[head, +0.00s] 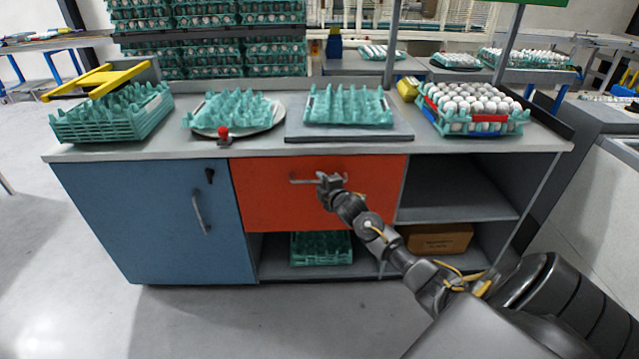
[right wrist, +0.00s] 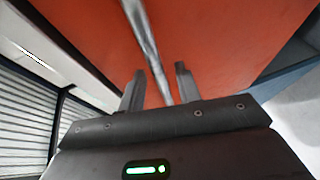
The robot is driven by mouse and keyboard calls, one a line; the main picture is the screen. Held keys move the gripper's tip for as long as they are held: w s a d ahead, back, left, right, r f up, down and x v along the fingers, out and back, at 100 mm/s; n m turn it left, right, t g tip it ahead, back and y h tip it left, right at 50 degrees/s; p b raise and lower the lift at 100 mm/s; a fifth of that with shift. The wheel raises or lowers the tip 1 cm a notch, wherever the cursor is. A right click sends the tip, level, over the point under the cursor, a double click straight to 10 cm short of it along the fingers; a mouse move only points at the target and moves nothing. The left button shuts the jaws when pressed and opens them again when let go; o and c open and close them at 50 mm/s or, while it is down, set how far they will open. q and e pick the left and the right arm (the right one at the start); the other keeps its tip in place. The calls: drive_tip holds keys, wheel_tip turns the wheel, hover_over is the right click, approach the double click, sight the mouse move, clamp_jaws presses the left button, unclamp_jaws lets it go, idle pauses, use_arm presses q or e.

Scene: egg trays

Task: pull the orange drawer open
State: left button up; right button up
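The orange drawer (head: 270,208) is in the middle of the workbench front and looks closed, flush with the front. Its horizontal metal handle (head: 303,181) is partly hidden by my right gripper (head: 326,183), which is at the handle's right part. In the right wrist view, the orange drawer front (right wrist: 220,40) fills the top, and the handle bar (right wrist: 146,40) runs down between the two fingers of my right gripper (right wrist: 160,72). The fingers are apart, with a visible gap on each side of the bar. My left gripper is not in view.
A blue cabinet door (head: 150,215) is left of the drawer, and open shelves (head: 458,190) are on the right. Below the drawer is a shelf with a green tray (head: 321,249). Egg trays stand on the grey worktop (head: 290,152). The floor in front is clear.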

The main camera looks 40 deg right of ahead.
drive_tip(key=shift+w+d+f, duration=0.15)
drive_tip(key=shift+w, duration=0.55)
clamp_jaws()
